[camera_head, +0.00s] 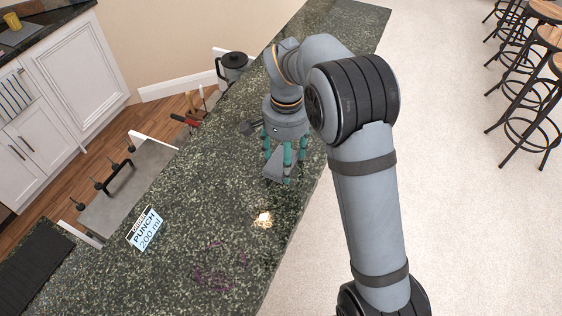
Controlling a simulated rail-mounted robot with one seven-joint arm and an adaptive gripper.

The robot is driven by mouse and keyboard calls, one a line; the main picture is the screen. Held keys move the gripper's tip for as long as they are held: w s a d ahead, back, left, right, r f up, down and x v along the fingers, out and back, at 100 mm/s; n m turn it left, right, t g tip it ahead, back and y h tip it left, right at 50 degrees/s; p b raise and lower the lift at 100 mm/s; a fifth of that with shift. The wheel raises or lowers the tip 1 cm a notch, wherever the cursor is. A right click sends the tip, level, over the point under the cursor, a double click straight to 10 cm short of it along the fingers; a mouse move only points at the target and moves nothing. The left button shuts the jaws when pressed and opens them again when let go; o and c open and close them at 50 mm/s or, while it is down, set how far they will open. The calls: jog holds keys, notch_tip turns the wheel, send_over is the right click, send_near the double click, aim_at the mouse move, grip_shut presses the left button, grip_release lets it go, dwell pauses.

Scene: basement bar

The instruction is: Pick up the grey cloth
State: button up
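The grey cloth (278,171) lies on the dark green speckled counter (190,215), near its right edge. It looks like a small folded or bunched piece. My gripper (284,160) points down right over the cloth, with its teal fingers spread apart around it. The fingers look open, and part of the cloth is hidden behind them. I cannot tell whether the fingertips touch the cloth or the counter.
A punch sign (146,229) stands on the counter at the lower left. A purple ring outline (220,266) lies at the front. A dark kettle-like pot (233,66) stands behind my gripper. Bar stools (520,100) stand far right.

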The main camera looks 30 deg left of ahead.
jog(key=shift+r, duration=0.1)
jog(key=shift+r+b, duration=0.3)
jog(key=shift+r, duration=0.25)
notch_tip(320, 180, up, 3)
jog(key=shift+d+f+b, duration=0.1)
jog(key=shift+b, duration=0.35)
jog(key=s+d+r+b, duration=0.2)
jog(key=d+r, duration=0.5)
jog(key=d, duration=0.4)
jog(key=shift+d+b, duration=0.2)
jog(key=shift+b, duration=0.4)
jog(key=o, duration=0.6)
jog(key=c, duration=0.5)
jog(key=shift+a, duration=0.1)
